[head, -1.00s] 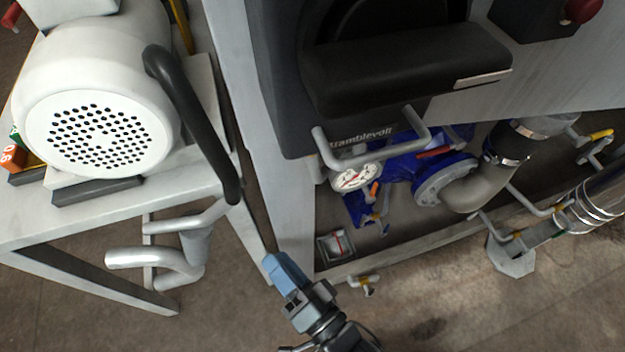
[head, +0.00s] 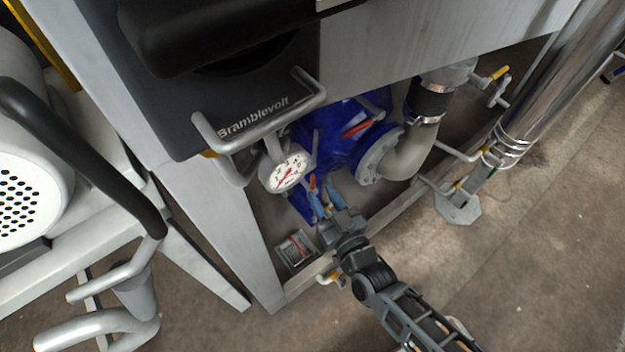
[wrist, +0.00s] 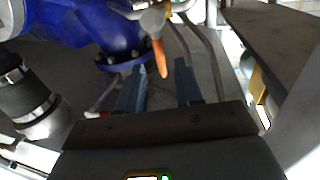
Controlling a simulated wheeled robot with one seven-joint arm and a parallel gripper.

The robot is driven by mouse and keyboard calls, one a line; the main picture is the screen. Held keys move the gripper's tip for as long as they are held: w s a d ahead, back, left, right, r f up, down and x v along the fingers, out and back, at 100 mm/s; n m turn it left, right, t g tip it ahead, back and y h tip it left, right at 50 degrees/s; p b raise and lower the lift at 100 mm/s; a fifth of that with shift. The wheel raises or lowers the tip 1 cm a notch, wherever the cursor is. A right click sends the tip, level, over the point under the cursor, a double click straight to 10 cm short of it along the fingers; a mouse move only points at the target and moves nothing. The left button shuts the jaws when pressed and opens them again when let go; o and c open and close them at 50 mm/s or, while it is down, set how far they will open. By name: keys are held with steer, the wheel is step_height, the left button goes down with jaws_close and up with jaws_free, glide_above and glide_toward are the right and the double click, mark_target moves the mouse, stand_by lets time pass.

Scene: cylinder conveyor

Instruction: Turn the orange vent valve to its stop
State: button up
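The orange vent valve lever (head: 313,183) sits just below the pressure gauge, beside the blue pump body. In the wrist view the orange lever (wrist: 160,58) hangs from a metal valve body (wrist: 153,20) with its tip pointing down. My gripper (head: 325,197) is open and empty, with its blue fingers spread right by the lever. In the wrist view my gripper (wrist: 158,85) has one finger on each side of the lever's lower end, with visible gaps. I cannot tell how deep the lever reaches between the fingers.
The white gauge (head: 287,172) and a grey bent tube handle (head: 262,122) are just above. The blue pump (head: 335,140) carries a red-orange lever (head: 358,128). A flanged beige pipe (head: 410,150) is to the right. A small framed box (head: 296,249) lies lower left.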

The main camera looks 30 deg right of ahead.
mark_target(314, 183)
steer(key=shift+w+d, duration=0.15)
steer(key=shift+w, duration=2.55)
steer(key=shift+c, duration=0.4)
jaws_close()
